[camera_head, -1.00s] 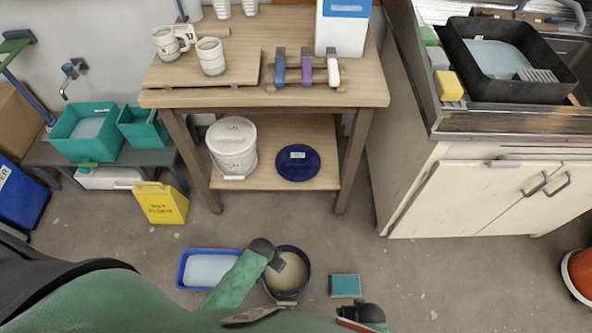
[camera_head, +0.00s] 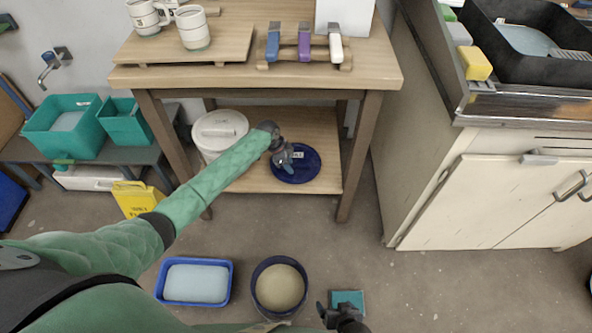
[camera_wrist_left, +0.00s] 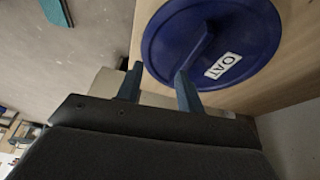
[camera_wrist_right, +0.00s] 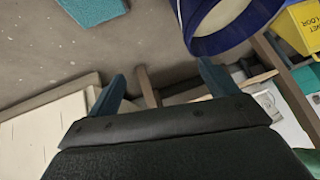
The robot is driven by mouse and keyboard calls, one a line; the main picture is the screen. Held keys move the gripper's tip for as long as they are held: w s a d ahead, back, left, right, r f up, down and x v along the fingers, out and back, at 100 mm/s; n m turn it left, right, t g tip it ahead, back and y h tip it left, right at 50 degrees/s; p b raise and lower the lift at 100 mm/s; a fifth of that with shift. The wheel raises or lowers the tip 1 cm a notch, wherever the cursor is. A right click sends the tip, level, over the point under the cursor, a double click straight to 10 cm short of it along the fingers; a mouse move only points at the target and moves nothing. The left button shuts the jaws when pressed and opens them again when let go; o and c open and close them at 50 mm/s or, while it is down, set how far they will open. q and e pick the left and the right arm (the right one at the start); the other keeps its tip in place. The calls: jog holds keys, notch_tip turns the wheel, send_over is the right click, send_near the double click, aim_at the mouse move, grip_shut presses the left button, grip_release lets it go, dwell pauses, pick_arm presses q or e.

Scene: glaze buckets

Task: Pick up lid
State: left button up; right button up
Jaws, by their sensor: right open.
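The round dark blue lid (camera_head: 298,176) lies flat on the wooden lower shelf. It also fills the top of the left wrist view (camera_wrist_left: 250,30), with a raised bar handle and a white label. My left gripper (camera_head: 284,160) is just above the lid and partly hides it. Its two fingers (camera_wrist_left: 158,88) are apart, with nothing between them, and point towards the handle; I cannot tell if they touch the lid. My right gripper (camera_head: 335,314) is open and empty, low over the floor beside the blue bucket (camera_head: 280,312).
A white bucket (camera_head: 213,150) stands on the shelf left of the lid, partly behind my left arm. The wooden table top (camera_head: 360,72) overhangs the shelf, with legs at both sides. A blue tray (camera_head: 232,284) and teal block (camera_head: 347,298) lie on the floor.

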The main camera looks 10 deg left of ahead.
aim_at(294, 164)
pick_arm(q)
jog(key=shift+m, duration=0.5)
jog(key=w, duration=0.1)
jog(key=w+a+r, duration=0.1)
jog(key=w+r+b, duration=0.1)
jog(key=shift+w+a, duration=0.3)
jog(key=shift+w, duration=0.05)
jog(key=shift+w+f, duration=0.1)
jog(key=shift+f, duration=0.05)
jog(key=shift+x, duration=3.65)
jog(key=shift+a, duration=0.1)
grip_shut()
